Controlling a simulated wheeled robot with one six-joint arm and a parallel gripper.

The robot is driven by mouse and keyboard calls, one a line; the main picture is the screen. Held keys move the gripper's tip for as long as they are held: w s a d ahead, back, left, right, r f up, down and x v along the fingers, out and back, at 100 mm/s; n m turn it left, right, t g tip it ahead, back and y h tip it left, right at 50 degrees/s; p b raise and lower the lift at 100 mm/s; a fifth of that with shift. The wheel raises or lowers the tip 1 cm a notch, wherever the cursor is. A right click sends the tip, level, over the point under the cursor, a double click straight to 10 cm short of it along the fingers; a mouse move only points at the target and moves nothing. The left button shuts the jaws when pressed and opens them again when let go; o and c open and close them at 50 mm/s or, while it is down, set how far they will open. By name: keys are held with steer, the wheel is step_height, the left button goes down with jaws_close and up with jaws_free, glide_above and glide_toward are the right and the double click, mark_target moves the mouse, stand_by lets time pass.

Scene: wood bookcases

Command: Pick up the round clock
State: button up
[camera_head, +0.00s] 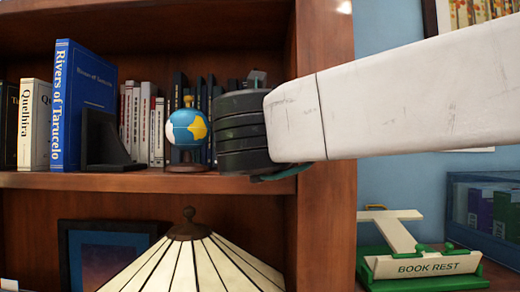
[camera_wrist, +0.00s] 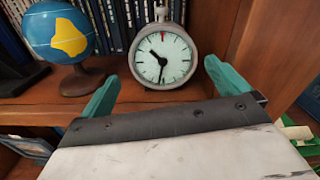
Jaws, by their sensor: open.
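The round clock (camera_wrist: 163,58) stands upright on the wooden shelf in the wrist view, with a pale face, dark hands and a grey rim. In the head view it cannot be seen; my arm and wrist cover that spot. My gripper (camera_wrist: 162,88) is open, with its two teal fingers spread to the left and right just in front of the clock. The clock appears between the fingertips, and nothing is held. I cannot tell whether the fingers reach its sides.
A small globe (camera_head: 187,133) stands left of the clock, close to my left finger. Books (camera_head: 140,122) line the shelf behind, and a black bookend (camera_head: 104,140) is farther left. The bookcase side panel (camera_head: 328,220) rises to the right. A lamp shade (camera_head: 195,262) is below.

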steer(key=w, duration=1.1)
steer(key=shift+d+f, duration=0.1)
steer(key=shift+d, duration=0.3)
steer(key=c, duration=0.9)
